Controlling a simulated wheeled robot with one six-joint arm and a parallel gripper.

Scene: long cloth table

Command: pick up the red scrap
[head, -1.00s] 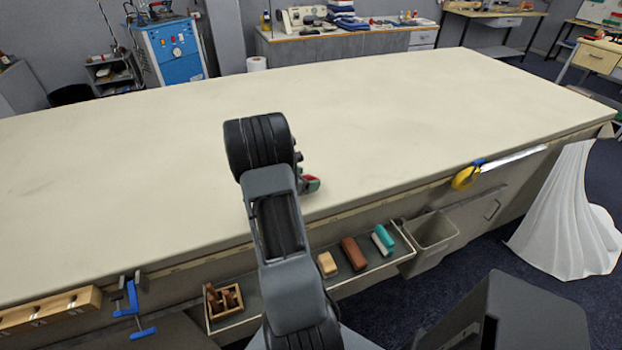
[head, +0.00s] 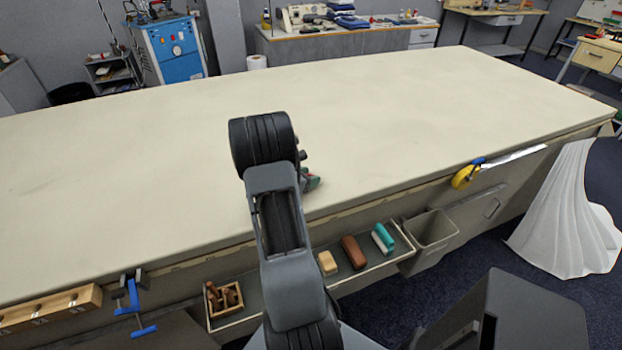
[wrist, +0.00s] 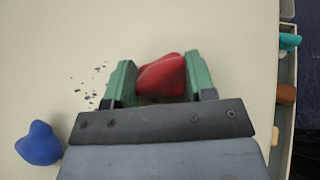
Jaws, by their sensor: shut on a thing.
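The red scrap (wrist: 161,76) is a crumpled red lump between the two green fingers of my gripper (wrist: 158,82) in the wrist view. My gripper is shut on it, with a finger against each side. I cannot tell whether the scrap touches the table or hangs just above it. In the head view my arm hides most of the gripper (head: 311,181), and only a bit of it shows right of the arm, over the table near its front edge.
A blue lump (wrist: 39,144) lies on the table (head: 400,110), left of my gripper in the wrist view. Small dark crumbs (wrist: 92,92) lie beside the left finger. A front tray (head: 290,287) holds several blocks. A grey bin (head: 432,232) hangs beside it. The tabletop beyond is clear.

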